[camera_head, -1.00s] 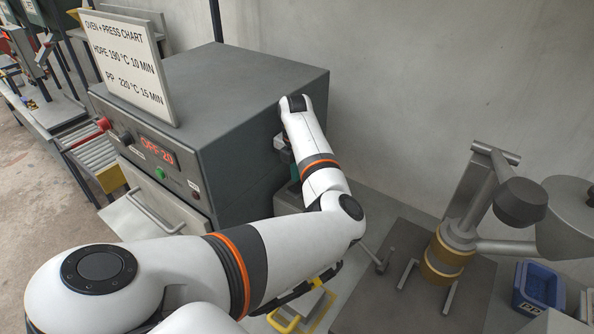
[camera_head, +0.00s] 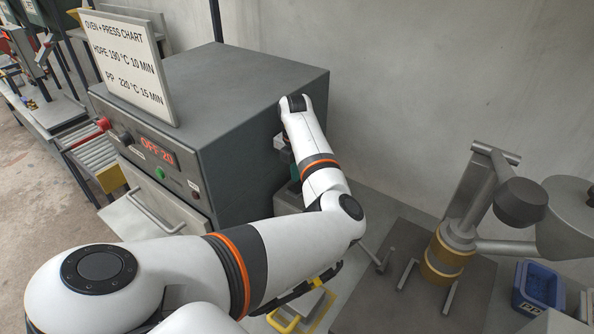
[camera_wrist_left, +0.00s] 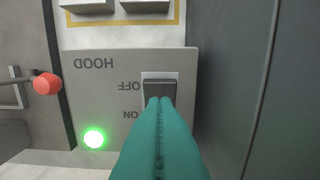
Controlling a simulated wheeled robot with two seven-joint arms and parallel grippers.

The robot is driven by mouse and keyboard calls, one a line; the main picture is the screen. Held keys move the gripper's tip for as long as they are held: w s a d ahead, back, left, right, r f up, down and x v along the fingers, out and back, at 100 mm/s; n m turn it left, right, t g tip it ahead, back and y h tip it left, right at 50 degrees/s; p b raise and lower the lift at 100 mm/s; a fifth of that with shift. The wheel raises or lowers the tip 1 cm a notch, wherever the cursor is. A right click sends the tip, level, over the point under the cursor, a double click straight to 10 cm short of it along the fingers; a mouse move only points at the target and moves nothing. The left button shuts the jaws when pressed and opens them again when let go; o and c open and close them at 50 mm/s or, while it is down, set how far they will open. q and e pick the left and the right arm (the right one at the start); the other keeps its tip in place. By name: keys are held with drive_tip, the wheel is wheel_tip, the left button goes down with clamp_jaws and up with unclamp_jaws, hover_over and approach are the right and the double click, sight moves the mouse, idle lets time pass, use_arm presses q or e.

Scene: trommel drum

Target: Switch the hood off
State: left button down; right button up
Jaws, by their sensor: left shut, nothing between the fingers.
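The hood panel (camera_wrist_left: 110,66) is a grey plate in the left wrist view, its lettering upside down. A dark rocker switch (camera_wrist_left: 160,86) sits beside the words OFF and ON, with OFF higher in the picture. The green lamp (camera_wrist_left: 94,138) on the panel is lit. My left gripper (camera_wrist_left: 160,101) is shut and empty, its teal fingertips over the lower end of the switch, on the ON side. I cannot tell whether they touch it. In the head view my left arm hides the panel and most of the left gripper (camera_head: 294,171). My right gripper is not in view.
The grey oven (camera_head: 225,85) stands left of my left arm, carrying a chart sign (camera_head: 125,65). A press (camera_head: 455,235) and a blue bin (camera_head: 538,288) are on the right. A red knob (camera_wrist_left: 46,83) stands left of the hood panel.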

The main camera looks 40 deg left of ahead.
sight(296, 188)
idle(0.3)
use_arm(q)
drive_tip(key=shift+f+b, duration=0.7)
drive_tip(key=shift+f, duration=0.9)
idle(0.6)
drive_tip(key=shift+r, duration=0.1)
wheel_tip(296, 188, up, 7)
drive_tip(key=p, duration=0.6)
drive_tip(key=shift+p, duration=0.35)
